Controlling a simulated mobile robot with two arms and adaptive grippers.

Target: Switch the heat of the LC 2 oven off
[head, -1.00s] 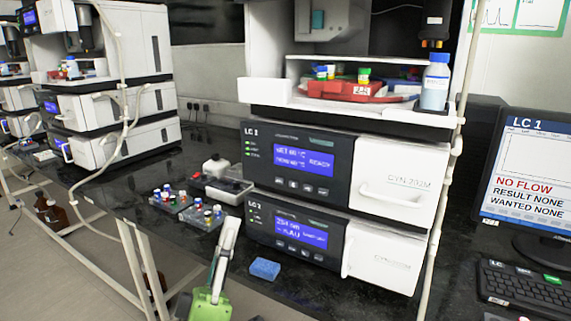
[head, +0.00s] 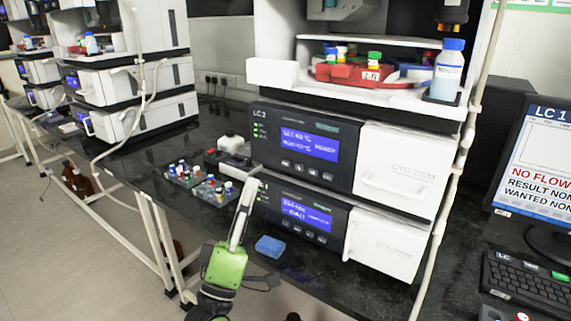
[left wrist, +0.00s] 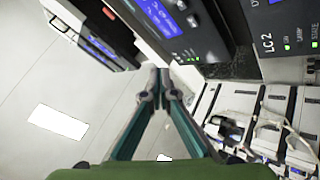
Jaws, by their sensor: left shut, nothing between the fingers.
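The oven (head: 310,150) is the upper unit of the near stack, with a blue display showing a temperature and READY. Small keys lie below the display and green lights to its left. In the left wrist view a panel with lamp and state lights (left wrist: 275,40) reads LC 2; a blue display (left wrist: 160,18) shows beside green lights. My left gripper (head: 250,180) is shut and empty, pointing up by the lower unit's left edge, below the oven's left corner. Its closed fingertips (left wrist: 160,82) show in the left wrist view. My right gripper is not in view.
The detector-like lower unit (head: 290,212) sits under the oven. Vial racks (head: 190,180) and a blue sponge (head: 269,246) lie on the black bench. A monitor (head: 535,160) reading LC 1 stands right. Another stack stands left. Floor is open at lower left.

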